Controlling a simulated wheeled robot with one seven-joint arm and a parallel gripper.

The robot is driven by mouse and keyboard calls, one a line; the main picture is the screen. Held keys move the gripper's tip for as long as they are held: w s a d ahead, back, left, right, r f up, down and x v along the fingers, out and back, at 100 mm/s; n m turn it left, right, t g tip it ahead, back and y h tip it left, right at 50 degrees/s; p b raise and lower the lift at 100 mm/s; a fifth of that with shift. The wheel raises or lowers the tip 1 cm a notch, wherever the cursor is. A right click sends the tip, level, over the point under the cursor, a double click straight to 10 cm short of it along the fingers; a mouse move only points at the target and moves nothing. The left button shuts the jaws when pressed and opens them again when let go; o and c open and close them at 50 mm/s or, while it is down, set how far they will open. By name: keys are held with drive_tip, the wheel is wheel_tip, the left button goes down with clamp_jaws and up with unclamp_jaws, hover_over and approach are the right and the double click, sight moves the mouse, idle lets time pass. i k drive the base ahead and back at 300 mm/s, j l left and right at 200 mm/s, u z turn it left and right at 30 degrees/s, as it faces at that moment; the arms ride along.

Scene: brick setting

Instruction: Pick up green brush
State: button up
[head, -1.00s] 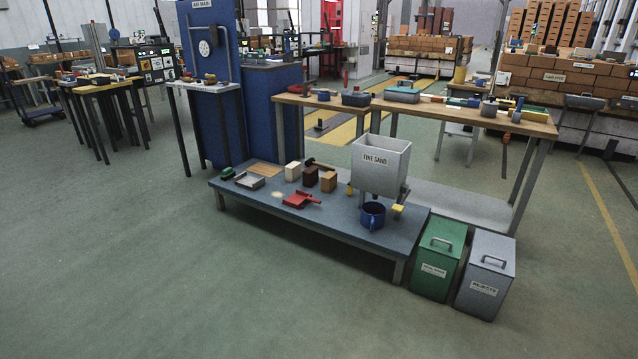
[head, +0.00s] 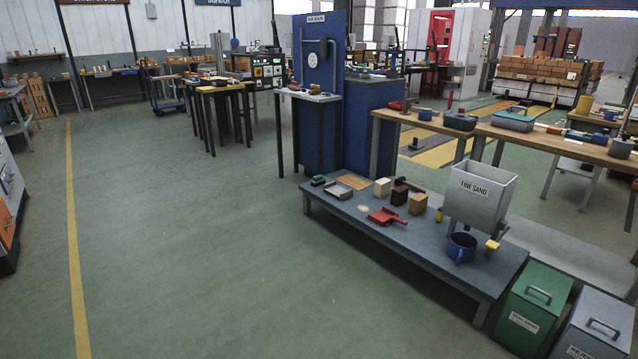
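A small green item that looks like the green brush (head: 318,181) lies at the far left end of a low blue-grey table (head: 350,222) in the head view. It is small and its bristles cannot be made out. A grey tray (head: 338,191) lies just in front and to the right of it. My gripper is not in view.
The low table also holds several blocks (head: 417,203), a red dustpan (head: 387,216), a blue mug (head: 462,247) and a sand hopper (head: 480,194). Green (head: 534,300) and grey (head: 597,325) bins stand at its right. The floor (head: 190,250) to the left is clear.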

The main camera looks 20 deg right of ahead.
sight(319, 179)
drive_tip(key=i+z, duration=0.3)
drive_tip(key=i, duration=4.15)
drive_tip(key=i+u, duration=0.1)
drive_tip(key=i, duration=0.5)
drive_tip(key=i+l, duration=0.2)
drive_tip(key=i, duration=0.35)
drive_tip(key=i+l+u, duration=0.15)
drive_tip(key=i, duration=0.45)
